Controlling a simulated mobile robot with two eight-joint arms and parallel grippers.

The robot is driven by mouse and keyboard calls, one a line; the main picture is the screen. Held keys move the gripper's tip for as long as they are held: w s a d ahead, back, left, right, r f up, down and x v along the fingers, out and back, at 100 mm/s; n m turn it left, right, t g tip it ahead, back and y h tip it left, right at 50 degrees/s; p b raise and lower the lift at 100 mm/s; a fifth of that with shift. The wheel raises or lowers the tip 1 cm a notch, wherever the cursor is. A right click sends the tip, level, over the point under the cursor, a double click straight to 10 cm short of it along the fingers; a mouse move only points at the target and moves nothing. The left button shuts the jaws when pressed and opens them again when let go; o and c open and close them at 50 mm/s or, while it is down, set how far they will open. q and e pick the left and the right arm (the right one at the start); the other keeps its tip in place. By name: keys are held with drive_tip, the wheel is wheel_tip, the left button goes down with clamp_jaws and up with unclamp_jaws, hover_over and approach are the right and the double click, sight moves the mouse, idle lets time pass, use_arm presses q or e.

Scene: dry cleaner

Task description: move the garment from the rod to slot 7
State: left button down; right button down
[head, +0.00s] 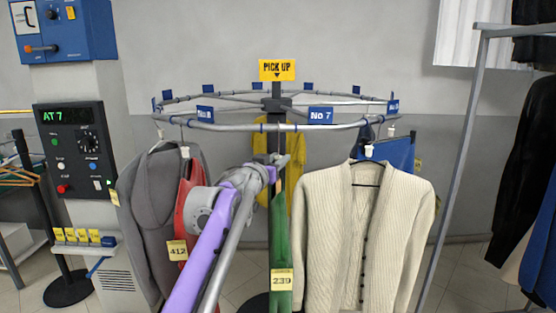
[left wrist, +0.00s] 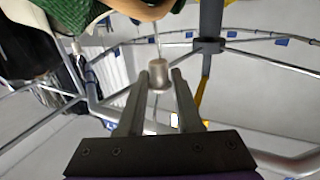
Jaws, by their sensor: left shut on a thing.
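A green garment (head: 281,235) with a yellow tag 239 hangs nearly edge-on below my left gripper (head: 275,165), in the middle of the head view. In the left wrist view my left gripper (left wrist: 158,95) is shut on the grey knob (left wrist: 158,72) of a hanger, with green cloth (left wrist: 68,68) and a tan hanger part beyond it. The slot 7 label (head: 320,115) is on the front of the round rail (head: 240,126), right of my gripper. I cannot tell whether the held hook touches the rail. My right gripper is not in view.
A cream cardigan (head: 325,235) hangs close to the right of the green garment. Grey and red garments (head: 150,220) hang left, and a yellow one (head: 267,140) behind. A control panel (head: 72,148) reads AT 7. A metal rack (head: 463,140) with dark clothes stands right.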

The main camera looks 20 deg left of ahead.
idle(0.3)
use_arm(q)
drive_tip(key=c, duration=0.5)
unclamp_jaws()
drive_tip(key=shift+f, duration=0.1)
drive_tip(key=shift+s, duration=0.15)
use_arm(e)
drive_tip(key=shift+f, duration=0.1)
use_arm(q)
drive_tip(key=shift+s+a, duration=0.1)
drive_tip(key=shift+s, duration=0.25)
drive_tip(key=s+a+b, duration=0.1)
drive_tip(key=s+b, duration=0.1)
drive_tip(key=s, duration=0.7)
drive_tip(key=shift+s+a, duration=0.25)
drive_tip(key=shift+s, duration=0.15)
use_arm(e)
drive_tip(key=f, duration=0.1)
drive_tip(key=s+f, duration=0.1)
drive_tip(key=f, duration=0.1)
